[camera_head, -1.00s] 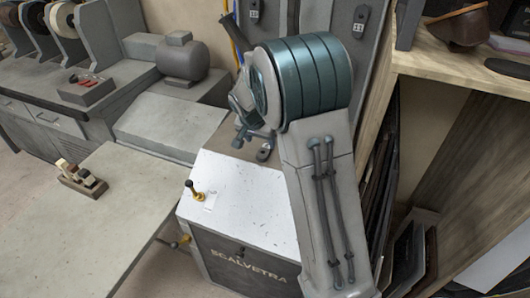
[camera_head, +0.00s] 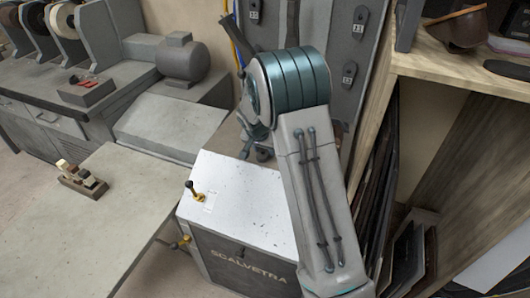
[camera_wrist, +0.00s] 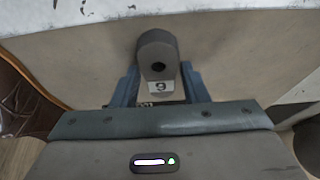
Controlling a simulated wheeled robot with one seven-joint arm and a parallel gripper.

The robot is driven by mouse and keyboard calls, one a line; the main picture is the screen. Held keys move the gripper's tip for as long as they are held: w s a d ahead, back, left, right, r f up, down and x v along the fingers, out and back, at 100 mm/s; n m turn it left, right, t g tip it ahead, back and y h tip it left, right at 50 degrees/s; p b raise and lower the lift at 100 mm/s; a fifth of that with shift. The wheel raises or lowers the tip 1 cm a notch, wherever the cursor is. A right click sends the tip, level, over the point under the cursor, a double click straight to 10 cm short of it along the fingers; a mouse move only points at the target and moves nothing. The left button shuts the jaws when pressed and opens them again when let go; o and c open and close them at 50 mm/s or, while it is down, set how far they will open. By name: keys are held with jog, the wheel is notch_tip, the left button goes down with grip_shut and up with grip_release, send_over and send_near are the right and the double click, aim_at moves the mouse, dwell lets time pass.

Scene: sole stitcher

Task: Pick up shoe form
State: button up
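A dark grey shoe form (camera_wrist: 158,50) with a round hole and a small white number tag shows in the wrist view, against a grey-beige surface. My gripper (camera_wrist: 159,70) has its two blue fingers apart, one on each side of the form's tagged end. I cannot tell whether either finger touches it. In the head view my arm largely hides the gripper, behind the white-topped machine. Other dark numbered shoe forms hang on the grey panel, at its upper right (camera_head: 360,22), lower right (camera_head: 348,75) and upper left (camera_head: 255,11).
The white-topped machine (camera_head: 225,185) stands below my arm. A wooden shelf (camera_head: 450,72) with a brown shoe (camera_head: 457,27) is at right. A grey bench with a motor (camera_head: 181,62) is at back left. The near table (camera_head: 75,235) is largely clear.

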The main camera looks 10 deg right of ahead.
aim_at(264, 151)
grip_shut()
jog(key=shift+r, duration=0.15)
notch_tip(264, 151, up, 10)
dwell(0.7)
